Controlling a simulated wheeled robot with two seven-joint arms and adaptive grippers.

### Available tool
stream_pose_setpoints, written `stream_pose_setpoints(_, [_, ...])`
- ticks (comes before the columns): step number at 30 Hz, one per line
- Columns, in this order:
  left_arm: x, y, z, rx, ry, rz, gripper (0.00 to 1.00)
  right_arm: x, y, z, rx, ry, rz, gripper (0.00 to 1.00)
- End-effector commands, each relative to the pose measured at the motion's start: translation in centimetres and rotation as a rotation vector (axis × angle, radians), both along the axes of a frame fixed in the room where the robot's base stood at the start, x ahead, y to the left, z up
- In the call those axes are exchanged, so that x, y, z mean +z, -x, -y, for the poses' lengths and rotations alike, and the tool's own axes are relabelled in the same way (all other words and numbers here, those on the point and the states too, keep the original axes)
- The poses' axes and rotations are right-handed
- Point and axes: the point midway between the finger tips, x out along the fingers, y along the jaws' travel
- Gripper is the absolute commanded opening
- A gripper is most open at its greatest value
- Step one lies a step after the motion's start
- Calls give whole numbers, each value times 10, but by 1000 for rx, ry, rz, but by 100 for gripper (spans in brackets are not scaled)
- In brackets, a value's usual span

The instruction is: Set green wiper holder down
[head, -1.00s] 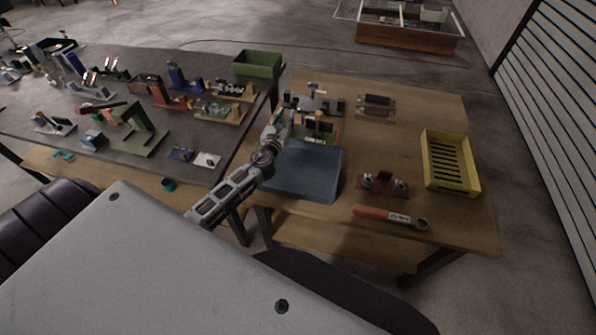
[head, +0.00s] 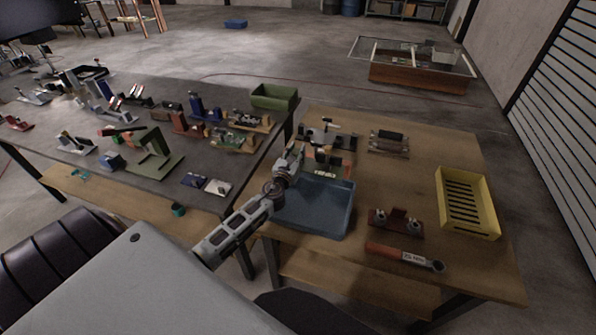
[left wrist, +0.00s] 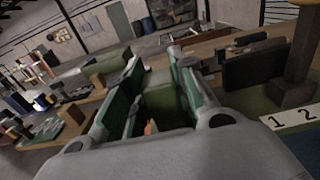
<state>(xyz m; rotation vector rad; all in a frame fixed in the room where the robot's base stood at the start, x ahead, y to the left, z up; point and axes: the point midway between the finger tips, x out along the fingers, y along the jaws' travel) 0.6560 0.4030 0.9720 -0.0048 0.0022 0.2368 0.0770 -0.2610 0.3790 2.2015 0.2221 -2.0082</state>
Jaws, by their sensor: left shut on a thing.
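My left gripper (head: 296,152) is over the wooden table, at the back left corner of the blue tray. In the left wrist view the left gripper (left wrist: 155,92) is shut on a green block-like piece (left wrist: 162,98), which appears to be the green wiper holder. Its lower part is hidden by the gripper body, and I cannot tell whether it touches a surface below. In the head view the held piece is too small to make out. My right gripper is not in view.
A fixture (head: 325,157) with dark blocks and a number label stands just right of the gripper. The blue tray (head: 335,222) is in front. A red-brown fixture (head: 395,224), a red-handled tool (head: 400,256) and a yellow slotted crate (head: 466,205) stand right. A green bin (head: 273,98) is behind.

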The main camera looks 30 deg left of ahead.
Motion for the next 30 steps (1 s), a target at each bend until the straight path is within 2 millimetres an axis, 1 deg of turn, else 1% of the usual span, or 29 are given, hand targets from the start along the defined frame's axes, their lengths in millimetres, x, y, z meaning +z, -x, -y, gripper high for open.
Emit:
stream_pose_setpoints(1, [-7,-1,0,1,1,3,0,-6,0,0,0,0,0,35])
stream_pose_setpoints(3, [-15,-1,0,0,1,2,0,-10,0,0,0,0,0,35])
stream_pose_setpoints(7, [-24,-1,0,0,0,3,0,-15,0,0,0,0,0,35])
stream_pose_setpoints(12, [-28,-1,0,0,0,4,0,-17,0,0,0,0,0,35])
stream_pose_setpoints(23, [-28,-1,0,0,0,4,0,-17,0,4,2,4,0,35])
stream_pose_setpoints(26, [-32,-1,0,0,0,3,0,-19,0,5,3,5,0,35])
stream_pose_setpoints(30, [-42,-1,0,0,1,2,0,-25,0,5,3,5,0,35])
